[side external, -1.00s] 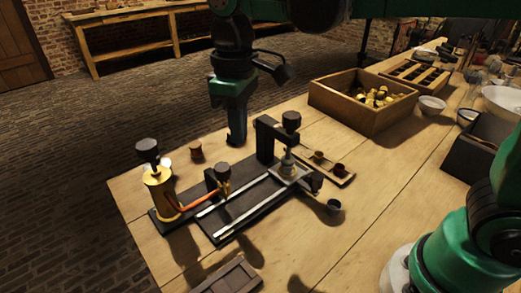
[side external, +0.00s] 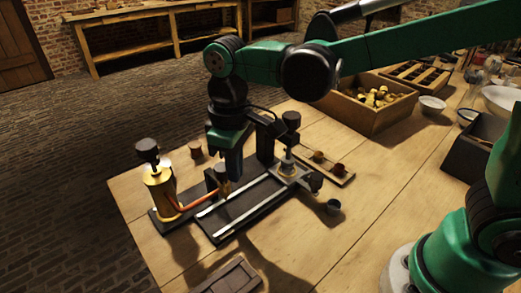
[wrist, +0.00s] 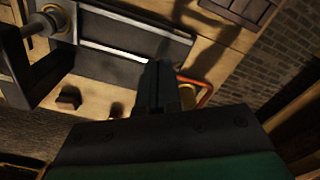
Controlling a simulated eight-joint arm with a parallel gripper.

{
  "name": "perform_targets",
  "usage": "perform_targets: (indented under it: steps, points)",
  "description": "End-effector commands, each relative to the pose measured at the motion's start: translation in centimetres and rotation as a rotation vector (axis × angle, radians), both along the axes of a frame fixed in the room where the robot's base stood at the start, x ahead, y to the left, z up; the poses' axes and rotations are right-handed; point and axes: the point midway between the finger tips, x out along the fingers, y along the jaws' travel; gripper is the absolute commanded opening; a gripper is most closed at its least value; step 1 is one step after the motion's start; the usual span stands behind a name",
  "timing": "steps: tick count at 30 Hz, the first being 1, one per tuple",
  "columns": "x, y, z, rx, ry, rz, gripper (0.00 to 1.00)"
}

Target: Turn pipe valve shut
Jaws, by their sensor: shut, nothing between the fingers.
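A brass cylinder (side external: 160,190) with a black knob (side external: 147,151) stands at the left end of the rig. An orange-red pipe (side external: 190,206) runs from it to a small brass valve fitting (side external: 224,188) with a dark top. My gripper (side external: 232,176) points down right beside this fitting, shut and empty. I cannot tell whether it touches the fitting. In the wrist view my closed fingers (wrist: 155,85) are just left of the orange-red pipe (wrist: 206,96) and a brass part (wrist: 187,96). The fingers partly hide the valve there, so its handle angle is unclear.
A railed dark base (side external: 232,212) lies beside the valve, with a black bracket (side external: 266,140) and knob (side external: 291,120) on its far right. A wooden crate (side external: 365,115) is at the back.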

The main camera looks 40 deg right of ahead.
Motion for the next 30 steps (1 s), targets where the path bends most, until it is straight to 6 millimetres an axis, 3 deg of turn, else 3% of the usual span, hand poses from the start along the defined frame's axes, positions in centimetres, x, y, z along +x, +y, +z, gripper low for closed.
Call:
perform_targets:
  steps: [30]
  points:
    - [0.55,0.07,0.03,0.000,-0.001,0.000,0.00]
